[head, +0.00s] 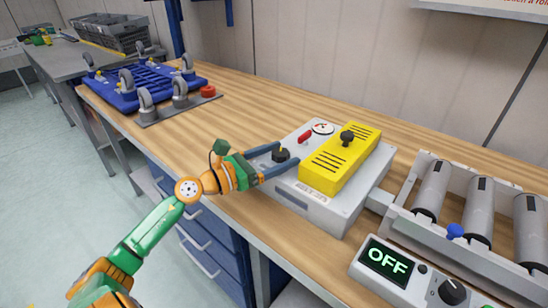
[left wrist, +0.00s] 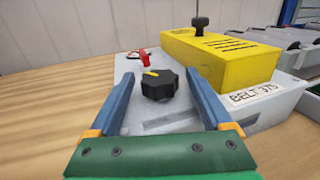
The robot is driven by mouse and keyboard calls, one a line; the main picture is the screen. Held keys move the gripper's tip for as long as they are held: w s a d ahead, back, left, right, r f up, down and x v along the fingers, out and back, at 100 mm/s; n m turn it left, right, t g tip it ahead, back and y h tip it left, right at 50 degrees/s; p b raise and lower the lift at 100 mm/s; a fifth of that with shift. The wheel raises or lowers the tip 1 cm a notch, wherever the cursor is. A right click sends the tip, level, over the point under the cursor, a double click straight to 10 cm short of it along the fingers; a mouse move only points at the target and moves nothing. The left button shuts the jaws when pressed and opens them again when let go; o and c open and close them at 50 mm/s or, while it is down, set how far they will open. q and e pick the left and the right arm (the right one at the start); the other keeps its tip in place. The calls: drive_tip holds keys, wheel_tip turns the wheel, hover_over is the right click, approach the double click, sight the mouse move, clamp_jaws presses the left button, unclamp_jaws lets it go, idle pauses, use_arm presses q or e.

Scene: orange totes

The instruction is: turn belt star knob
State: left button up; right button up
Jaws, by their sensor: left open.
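The black star knob (head: 281,155) sits on top of the grey belt box (head: 335,208), left of its yellow cover. In the left wrist view the star knob (left wrist: 160,86) has several lobes and a yellow mark at its upper left. My left gripper (head: 286,153) is open, with its blue fingers on either side of the knob. The left wrist view shows gaps between the knob and both fingers. My right gripper is in neither view.
The yellow cover (head: 340,163) with a black handle stands beside the knob. A red switch (head: 305,137) and a gauge (head: 323,128) are behind it. Rollers (head: 433,187) and an OFF display (head: 387,262) are at right. A blue wheeled dolly (head: 147,84) lies at far left.

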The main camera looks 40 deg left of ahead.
sight(273, 158)
use_arm(q)
drive_tip(key=b+v, duration=0.1)
drive_tip(key=v, duration=0.4)
drive_tip(key=shift+s+f, duration=0.15)
drive_tip(key=shift+s, duration=0.05)
drive_tip(key=shift+s+a+b, duration=0.25)
drive_tip(key=shift+s+b, duration=0.05)
drive_tip(key=shift+s, duration=0.2)
